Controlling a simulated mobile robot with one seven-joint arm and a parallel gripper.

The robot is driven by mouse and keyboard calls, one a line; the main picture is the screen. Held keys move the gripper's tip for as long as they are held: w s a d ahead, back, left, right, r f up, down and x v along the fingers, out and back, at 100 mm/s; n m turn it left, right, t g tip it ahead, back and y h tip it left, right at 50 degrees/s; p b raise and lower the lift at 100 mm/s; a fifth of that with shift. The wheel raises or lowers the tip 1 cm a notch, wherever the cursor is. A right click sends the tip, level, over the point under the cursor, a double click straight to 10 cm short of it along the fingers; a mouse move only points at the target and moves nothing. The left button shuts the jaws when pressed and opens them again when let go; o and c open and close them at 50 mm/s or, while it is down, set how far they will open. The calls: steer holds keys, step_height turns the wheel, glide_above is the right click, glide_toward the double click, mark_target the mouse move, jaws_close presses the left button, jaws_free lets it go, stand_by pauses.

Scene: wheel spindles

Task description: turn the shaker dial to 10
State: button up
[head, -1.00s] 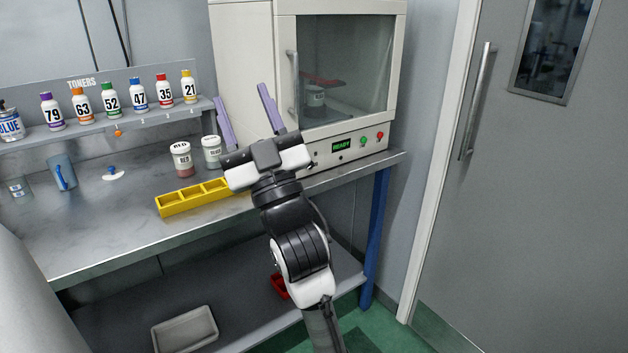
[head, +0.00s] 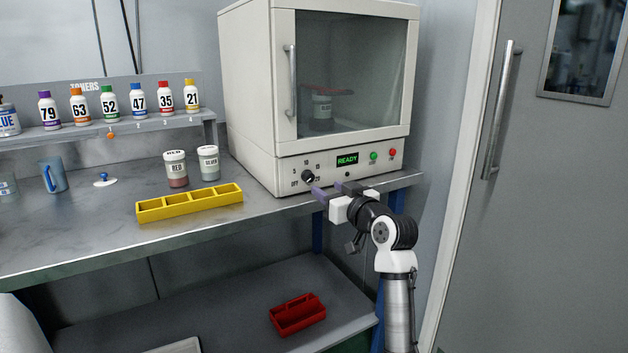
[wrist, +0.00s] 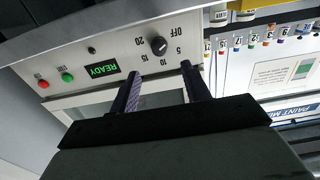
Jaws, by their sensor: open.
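The shaker (head: 262,135) is a cream cabinet with a closed glass door, standing at the right end of the bench. Its black dial (head: 308,177) sits at the left of the lower panel. In the wrist view the dial (wrist: 158,46) is ringed by marks OFF, 5, 10, 15 and 20; I cannot tell for sure which it points at. My gripper (head: 327,190) is open and empty, its purple-padded fingers in front of the panel, just right of and below the dial. In the wrist view the dial lies beyond the gap between the fingertips (wrist: 160,70), apart from them.
The panel has a READY display (head: 347,160), a green button (head: 374,155) and a red button (head: 392,153). A can (head: 322,107) sits inside. A yellow tray (head: 190,203), red jar (head: 176,170) and silver jar (head: 208,163) stand left. A grey door (head: 540,200) is right.

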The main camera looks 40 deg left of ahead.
mark_target(311, 177)
steer(key=x, duration=0.8)
steer(key=shift+w, duration=0.1)
steer(key=shift+p, duration=0.35)
steer(key=c, duration=1)
